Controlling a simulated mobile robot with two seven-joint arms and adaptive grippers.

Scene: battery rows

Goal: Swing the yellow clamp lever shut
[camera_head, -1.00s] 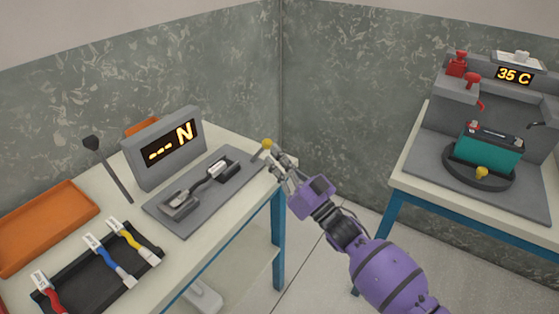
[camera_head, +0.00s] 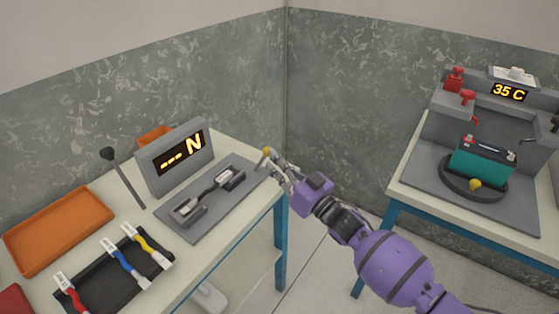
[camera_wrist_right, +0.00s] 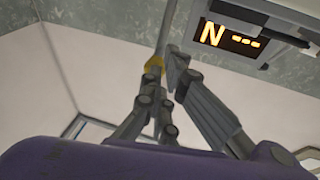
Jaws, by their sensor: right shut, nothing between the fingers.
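The clamp lever is a short rod with a yellow knob (camera_head: 266,151). It stands at the far right end of the grey test fixture (camera_head: 235,205) on the left table, tilted up. My right gripper (camera_head: 269,164) is at the knob, coming from the right. In the right wrist view the closed fingers (camera_wrist_right: 167,76) are right beside the yellow knob (camera_wrist_right: 153,64), with the grey rod running up from it. The fingers hold nothing; whether they touch the knob I cannot tell. My left gripper is out of view.
A display box (camera_head: 176,160) reading "--- N" stands behind the fixture. An orange tray (camera_head: 60,228) and a black rack (camera_head: 92,288) with several coloured cables are at left. A second table at right carries a teal battery (camera_head: 481,164) on a round turntable.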

